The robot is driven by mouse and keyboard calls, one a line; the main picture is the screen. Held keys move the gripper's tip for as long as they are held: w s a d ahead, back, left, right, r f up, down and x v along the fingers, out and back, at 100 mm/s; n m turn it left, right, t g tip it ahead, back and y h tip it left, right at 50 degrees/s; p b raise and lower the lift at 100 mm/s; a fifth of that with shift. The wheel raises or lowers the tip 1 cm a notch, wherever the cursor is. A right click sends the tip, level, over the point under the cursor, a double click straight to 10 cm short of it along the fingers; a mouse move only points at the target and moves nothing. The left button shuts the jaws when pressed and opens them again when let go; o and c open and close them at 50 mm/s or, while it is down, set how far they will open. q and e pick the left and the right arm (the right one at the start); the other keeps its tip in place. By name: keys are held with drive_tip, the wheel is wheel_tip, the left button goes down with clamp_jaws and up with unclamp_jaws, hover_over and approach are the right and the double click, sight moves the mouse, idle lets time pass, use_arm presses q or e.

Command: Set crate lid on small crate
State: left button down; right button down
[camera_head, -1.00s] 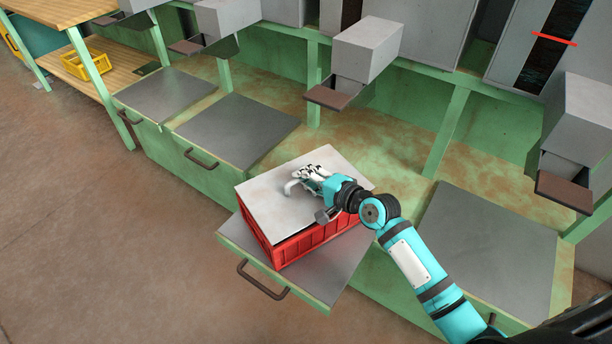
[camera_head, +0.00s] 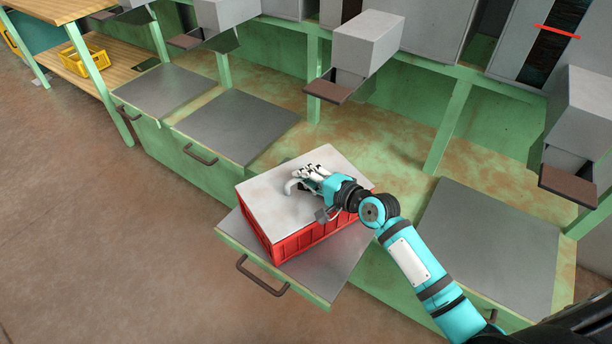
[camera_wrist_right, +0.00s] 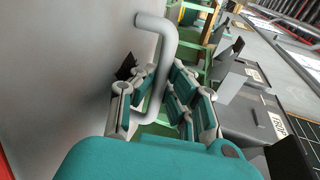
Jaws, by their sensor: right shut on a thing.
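The crate lid (camera_head: 270,201) is a flat grey plate with a bent grey handle. It lies over the top of the red small crate (camera_head: 300,242), roughly in line with its rim; I cannot tell whether it rests fully on it. My right gripper (camera_head: 304,183) is shut on the lid's handle from above. In the right wrist view, the lid (camera_wrist_right: 65,70) fills the left side and its handle (camera_wrist_right: 164,60) passes between the fingers of my right gripper (camera_wrist_right: 160,100). My left gripper is not in view.
The crate stands on a pulled-out drawer top (camera_head: 330,273) with a dark handle (camera_head: 262,280). Grey chutes (camera_head: 365,45) overhang the green bench. A yellow crate (camera_head: 84,60) sits on a wooden shelf at upper left. The floor at left is clear.

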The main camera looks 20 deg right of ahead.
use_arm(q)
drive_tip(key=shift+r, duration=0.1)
use_arm(e)
drive_tip(key=shift+f, duration=0.25)
idle(0.3)
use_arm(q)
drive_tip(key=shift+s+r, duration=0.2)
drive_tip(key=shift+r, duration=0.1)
use_arm(e)
drive_tip(key=shift+f, duration=0.2)
